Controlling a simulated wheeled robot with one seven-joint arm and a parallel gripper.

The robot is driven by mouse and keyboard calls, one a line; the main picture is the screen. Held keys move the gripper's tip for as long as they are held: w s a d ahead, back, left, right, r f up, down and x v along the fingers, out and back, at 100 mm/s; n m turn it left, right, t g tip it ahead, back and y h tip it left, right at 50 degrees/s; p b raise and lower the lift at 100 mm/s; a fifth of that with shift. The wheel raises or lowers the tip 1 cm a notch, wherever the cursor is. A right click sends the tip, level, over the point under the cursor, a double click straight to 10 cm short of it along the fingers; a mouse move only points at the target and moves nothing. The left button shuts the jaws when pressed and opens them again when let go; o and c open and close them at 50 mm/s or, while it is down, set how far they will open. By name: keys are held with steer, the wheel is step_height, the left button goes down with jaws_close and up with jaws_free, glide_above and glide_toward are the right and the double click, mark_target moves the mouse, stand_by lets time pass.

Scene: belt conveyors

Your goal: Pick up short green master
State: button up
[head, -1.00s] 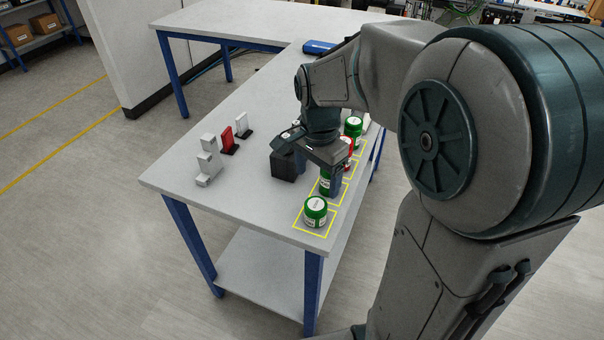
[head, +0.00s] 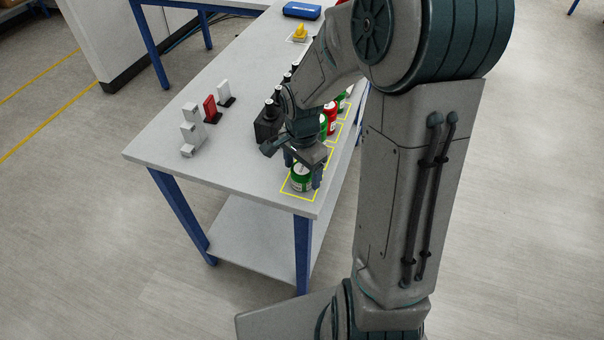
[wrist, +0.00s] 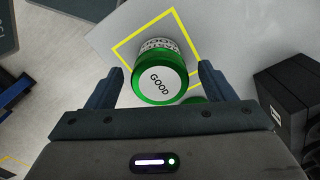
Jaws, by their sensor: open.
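The short green master (head: 302,181) is a squat green jar with a white label. It stands upright in the yellow square nearest the table's front corner. My gripper (head: 304,172) is open right above and around the jar, pointing down. In the wrist view the fingers of my gripper (wrist: 158,88) lie to the left and right of the lid, with a gap on each side. They do not appear to touch it.
A red jar (head: 330,115) and other green jars (head: 341,101) stand in yellow squares behind. A black holder (head: 266,125) is close to the left of my gripper. Grey blocks (head: 190,135) and a red block (head: 210,108) stand further left. The table's front left is clear.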

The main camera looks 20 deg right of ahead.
steer(key=shift+f, duration=1.25)
steer(key=c, duration=1.2)
steer(key=shift+r, duration=0.1)
steer(key=shift+c, duration=0.2)
